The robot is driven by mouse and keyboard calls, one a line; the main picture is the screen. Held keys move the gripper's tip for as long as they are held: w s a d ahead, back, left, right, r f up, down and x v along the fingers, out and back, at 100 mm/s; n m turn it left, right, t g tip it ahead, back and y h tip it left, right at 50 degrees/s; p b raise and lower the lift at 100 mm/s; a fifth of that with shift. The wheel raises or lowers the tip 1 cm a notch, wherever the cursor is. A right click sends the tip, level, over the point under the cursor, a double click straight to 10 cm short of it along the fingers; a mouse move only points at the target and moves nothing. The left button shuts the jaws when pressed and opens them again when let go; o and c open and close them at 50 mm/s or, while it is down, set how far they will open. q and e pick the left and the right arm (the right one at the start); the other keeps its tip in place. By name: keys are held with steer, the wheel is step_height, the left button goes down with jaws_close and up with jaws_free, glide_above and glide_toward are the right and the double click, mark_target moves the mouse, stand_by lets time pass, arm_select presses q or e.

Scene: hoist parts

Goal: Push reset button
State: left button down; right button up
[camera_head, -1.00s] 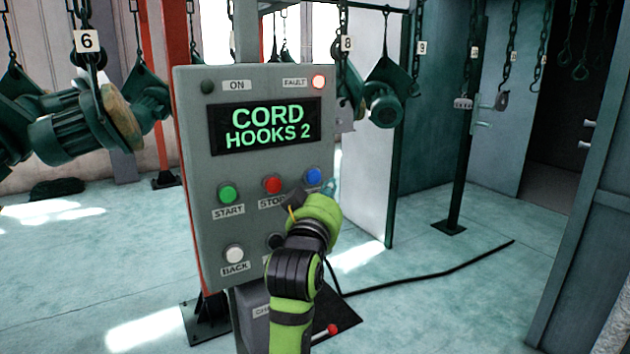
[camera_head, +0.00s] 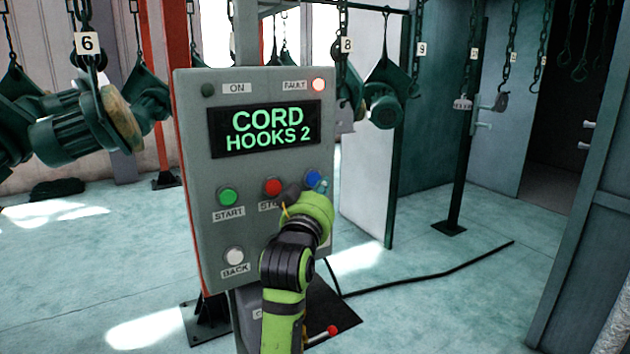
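A grey control panel (camera_head: 200,130) stands upright in the middle. A blue button (camera_head: 313,177) sits at the right end of its upper button row; any label under it is hidden.
The panel also has a green START button (camera_head: 228,196), a red STOP button (camera_head: 273,187) and a white BACK button (camera_head: 234,255). The screen (camera_head: 266,128) reads "CORD HOOKS 2". Hanging motors (camera_head: 75,135) are at left.

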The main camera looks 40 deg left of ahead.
stand_by(0.7)
arm_select(q)
steer(key=shift+w+a, duration=0.1)
steer(key=shift+w+a, duration=0.1)
steer(key=shift+a, duration=0.2)
steer(key=shift+w+a+p, duration=0.15)
steer(key=shift+a+p, duration=0.2)
steer(key=shift+p, duration=0.05)
stand_by(0.7)
steer(key=shift+d, duration=0.1)
steer(key=shift+s+d+p, duration=0.3)
steer(key=shift+s+d, duration=0.05)
steer(key=shift+d, duration=0.3)
